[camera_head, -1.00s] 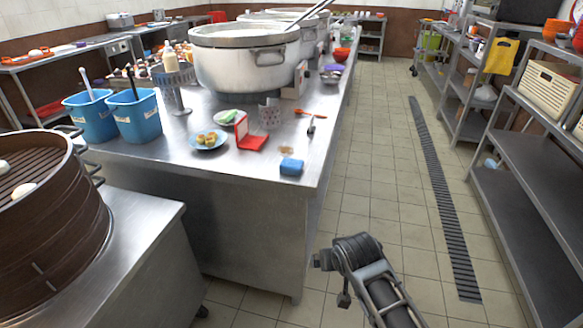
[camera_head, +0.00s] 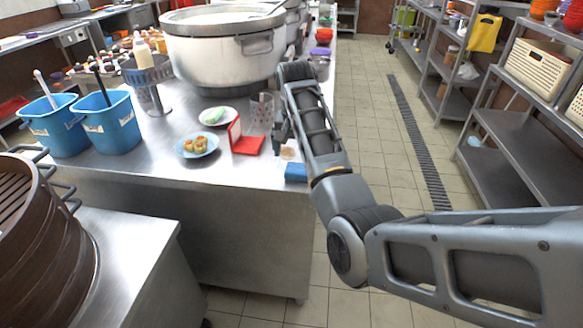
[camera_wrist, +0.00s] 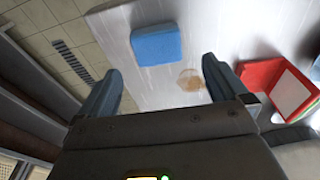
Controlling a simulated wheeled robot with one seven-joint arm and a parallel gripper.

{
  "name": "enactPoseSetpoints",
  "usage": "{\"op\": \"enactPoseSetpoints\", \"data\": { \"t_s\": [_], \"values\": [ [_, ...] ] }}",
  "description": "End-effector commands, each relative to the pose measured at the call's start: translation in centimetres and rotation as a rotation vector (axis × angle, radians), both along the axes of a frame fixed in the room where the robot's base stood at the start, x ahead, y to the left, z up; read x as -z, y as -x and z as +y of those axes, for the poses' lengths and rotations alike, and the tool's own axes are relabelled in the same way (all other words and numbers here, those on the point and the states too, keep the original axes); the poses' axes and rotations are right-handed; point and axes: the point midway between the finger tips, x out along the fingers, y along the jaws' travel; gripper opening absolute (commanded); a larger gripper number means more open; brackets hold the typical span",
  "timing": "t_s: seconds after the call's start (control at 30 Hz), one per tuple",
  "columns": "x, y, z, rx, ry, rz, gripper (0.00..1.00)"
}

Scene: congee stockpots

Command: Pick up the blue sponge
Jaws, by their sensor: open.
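The blue sponge (camera_head: 296,172) lies on the steel table near its front right corner, partly hidden by my arm in the head view. In the wrist view the sponge (camera_wrist: 157,45) lies flat near the table edge, beyond and roughly between my fingertips. My gripper (camera_wrist: 162,82) is open and empty, with its two fingers spread wide. In the head view my gripper (camera_head: 281,135) hangs over the table's right edge, just behind the sponge; its fingers are hard to make out there.
A brown stain (camera_wrist: 191,80) marks the table beside the sponge. The aisle floor is clear.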

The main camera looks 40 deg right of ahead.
Motion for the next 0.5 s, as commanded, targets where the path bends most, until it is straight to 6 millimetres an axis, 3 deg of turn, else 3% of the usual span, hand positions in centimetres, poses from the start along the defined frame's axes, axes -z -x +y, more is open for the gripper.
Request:
{"op": "enactPoseSetpoints", "data": {
  "t_s": [0.5],
  "values": [
    [6.2,0.1,-0.4,-0.002,0.000,-0.001,1.00]
  ]
}}
